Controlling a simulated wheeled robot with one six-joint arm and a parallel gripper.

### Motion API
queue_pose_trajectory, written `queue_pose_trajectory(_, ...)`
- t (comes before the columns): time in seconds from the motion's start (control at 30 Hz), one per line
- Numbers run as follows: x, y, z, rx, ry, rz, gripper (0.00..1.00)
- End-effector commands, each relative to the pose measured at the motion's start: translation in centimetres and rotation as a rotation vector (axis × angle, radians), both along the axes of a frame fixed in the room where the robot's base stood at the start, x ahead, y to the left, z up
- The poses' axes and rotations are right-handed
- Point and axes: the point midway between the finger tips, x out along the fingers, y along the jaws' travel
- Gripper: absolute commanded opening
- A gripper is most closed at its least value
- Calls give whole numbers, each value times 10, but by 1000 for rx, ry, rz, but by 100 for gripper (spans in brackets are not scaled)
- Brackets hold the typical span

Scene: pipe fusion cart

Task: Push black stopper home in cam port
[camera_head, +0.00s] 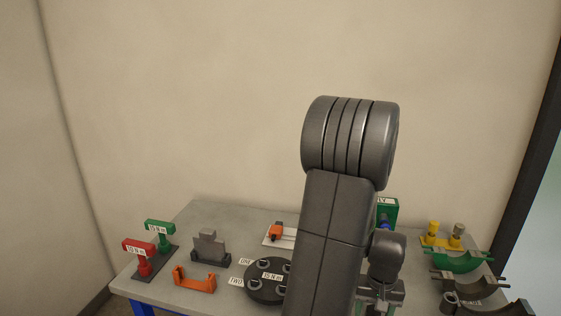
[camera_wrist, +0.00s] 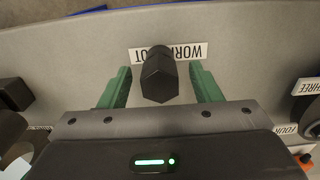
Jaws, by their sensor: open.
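My gripper (camera_wrist: 160,70) is open in the wrist view, with one green finger on each side of a black hexagonal piece. This black piece (camera_wrist: 160,80) lies between the fingers, with gaps visible on both sides. It looks like the black stopper, but I cannot tell for sure. It covers part of a white "WORK…" label (camera_wrist: 190,52) on the grey surface. I cannot make out the cam port in either view. In the head view my arm hides the middle of the table.
On the grey table (camera_head: 205,215) stand red (camera_head: 140,255) and green (camera_head: 160,232) labelled pieces, an orange bracket (camera_head: 194,282) and a dark round plate (camera_head: 262,290). A green box (camera_head: 388,208) is behind my arm. Curved green (camera_head: 462,261) and dark cradles sit at right.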

Motion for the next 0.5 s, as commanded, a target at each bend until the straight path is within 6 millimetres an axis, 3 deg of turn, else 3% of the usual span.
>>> queue_pose_trajectory(0.17,0,0,1,0,0,0,58)
queue_pose_trajectory(0.5,0,0,1,0,-1,0,0)
